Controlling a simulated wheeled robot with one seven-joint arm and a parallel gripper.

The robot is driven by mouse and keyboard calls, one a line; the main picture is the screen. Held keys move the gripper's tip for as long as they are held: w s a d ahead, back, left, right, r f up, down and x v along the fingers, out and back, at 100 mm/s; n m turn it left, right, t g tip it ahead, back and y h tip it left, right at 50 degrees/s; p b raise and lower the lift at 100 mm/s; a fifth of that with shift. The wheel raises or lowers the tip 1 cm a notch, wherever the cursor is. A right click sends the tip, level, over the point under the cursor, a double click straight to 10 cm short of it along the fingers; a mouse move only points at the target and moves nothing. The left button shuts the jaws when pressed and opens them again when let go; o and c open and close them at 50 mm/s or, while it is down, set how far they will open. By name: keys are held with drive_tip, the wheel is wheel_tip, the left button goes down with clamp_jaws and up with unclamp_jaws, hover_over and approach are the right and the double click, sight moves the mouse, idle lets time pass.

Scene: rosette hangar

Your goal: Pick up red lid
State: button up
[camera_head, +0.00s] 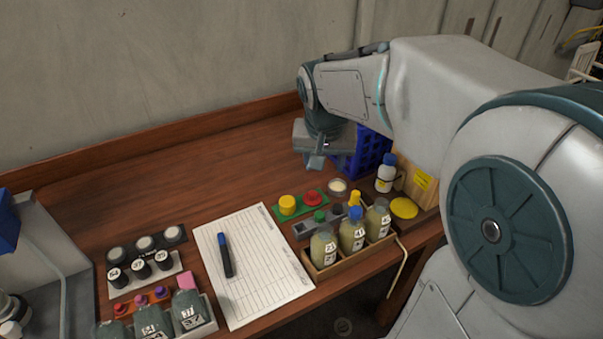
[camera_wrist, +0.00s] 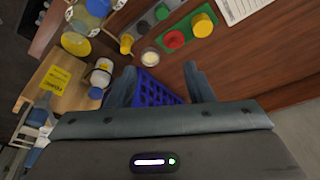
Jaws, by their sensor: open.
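The red lid (camera_head: 313,198) sits on a green tray (camera_head: 301,206), just right of a yellow lid (camera_head: 288,204). In the wrist view the red lid (camera_wrist: 174,40) lies on the same green tray beside the yellow lid (camera_wrist: 202,24), beyond my fingertips. My gripper (camera_head: 316,162) is above the table, behind the lid in the head view. In the wrist view my gripper (camera_wrist: 160,78) has its two fingers spread apart with nothing between them. Nothing covers the red lid in either view.
A white bottle (camera_head: 385,174) and a wooden box (camera_head: 418,183) are to the right. Several labelled bottles stand in a wooden tray (camera_head: 330,271) in front. A paper sheet (camera_head: 262,262) with a marker (camera_head: 224,255) lies left.

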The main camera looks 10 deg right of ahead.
drive_tip(key=m+b, duration=0.2)
drive_tip(key=b, duration=0.1)
approach(313, 193)
drive_tip(key=w+f, duration=0.2)
drive_tip(key=f, duration=0.1)
drive_tip(key=shift+d+f+g, duration=0.1)
drive_tip(key=shift+g, duration=0.2)
drive_tip(key=x, duration=0.4)
drive_tip(key=shift+s+f, duration=0.1)
drive_tip(key=shift+s, duration=0.25)
drive_tip(key=shift+w+d+f, duration=0.1)
drive_tip(key=shift+w+f, duration=0.1)
drive_tip(key=shift+f, duration=0.35)
clamp_jaws()
